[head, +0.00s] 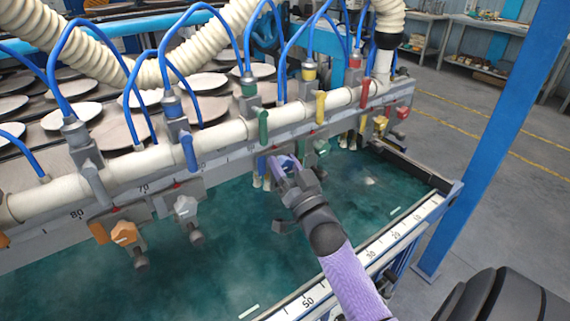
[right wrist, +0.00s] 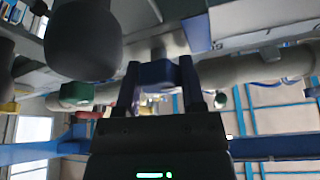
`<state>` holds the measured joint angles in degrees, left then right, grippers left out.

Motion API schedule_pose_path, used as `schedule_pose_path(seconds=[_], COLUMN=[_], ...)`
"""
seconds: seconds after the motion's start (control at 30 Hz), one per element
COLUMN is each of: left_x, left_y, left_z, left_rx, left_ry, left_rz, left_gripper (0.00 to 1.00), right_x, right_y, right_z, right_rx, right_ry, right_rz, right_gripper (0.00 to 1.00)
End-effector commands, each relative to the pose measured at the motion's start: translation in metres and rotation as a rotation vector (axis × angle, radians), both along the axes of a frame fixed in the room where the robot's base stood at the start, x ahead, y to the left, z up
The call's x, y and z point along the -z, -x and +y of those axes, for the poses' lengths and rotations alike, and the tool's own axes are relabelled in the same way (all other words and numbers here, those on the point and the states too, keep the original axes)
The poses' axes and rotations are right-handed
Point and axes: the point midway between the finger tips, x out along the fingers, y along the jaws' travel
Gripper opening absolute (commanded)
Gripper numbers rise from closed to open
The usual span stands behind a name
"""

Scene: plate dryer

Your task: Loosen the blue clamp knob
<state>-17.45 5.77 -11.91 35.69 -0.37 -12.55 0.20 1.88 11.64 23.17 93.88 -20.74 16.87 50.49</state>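The blue clamp knob (head: 262,165) hangs under the grey scale rail, partly hidden by my right gripper. My right gripper (head: 280,168) reaches up to it from the lower right. In the right wrist view the two dark fingers (right wrist: 160,88) stand apart with the blue knob (right wrist: 155,72) between them. The knob fills most of the gap and runs behind the right finger. Whether the fingers press on it cannot be told. My left gripper is not in view.
Other clamp knobs hang along the rail: orange (head: 123,233), grey (head: 187,207), green (head: 320,148) and yellow (head: 381,123). Above runs a cream pipe (head: 215,138) with coloured valve handles and blue hoses. The teal water surface (head: 240,255) below is mostly clear; a scaled edge (head: 375,248) bounds it.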

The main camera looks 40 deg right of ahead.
Motion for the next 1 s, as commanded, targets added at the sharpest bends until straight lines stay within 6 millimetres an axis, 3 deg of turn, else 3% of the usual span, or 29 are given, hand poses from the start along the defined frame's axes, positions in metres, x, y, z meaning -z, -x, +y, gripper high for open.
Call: schedule_pose_path(seconds=[0.03,0.1,0.13,0.53,1.0], left_x=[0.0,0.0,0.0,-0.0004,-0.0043], left_y=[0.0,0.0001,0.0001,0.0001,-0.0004], left_z=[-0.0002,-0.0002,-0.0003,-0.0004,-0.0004], left_rx=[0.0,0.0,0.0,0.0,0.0], left_ry=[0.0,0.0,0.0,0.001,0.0], left_rz=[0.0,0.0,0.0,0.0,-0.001], left_gripper=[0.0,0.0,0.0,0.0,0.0], right_x=[0.0001,0.0003,0.0003,0.0003,-0.0002], right_y=[0.0001,0.0001,0.0001,0.0003,0.0002], right_z=[0.0,0.0,0.0,-0.0001,-0.0003], right_rx=[0.0,0.0,0.0,0.0,0.0], right_ry=[0.0,0.0,0.0,0.087,0.496], right_rz=[0.0,0.0,0.0,0.011,0.057], right_gripper=[0.17,0.02,0.0,0.0,0.0])
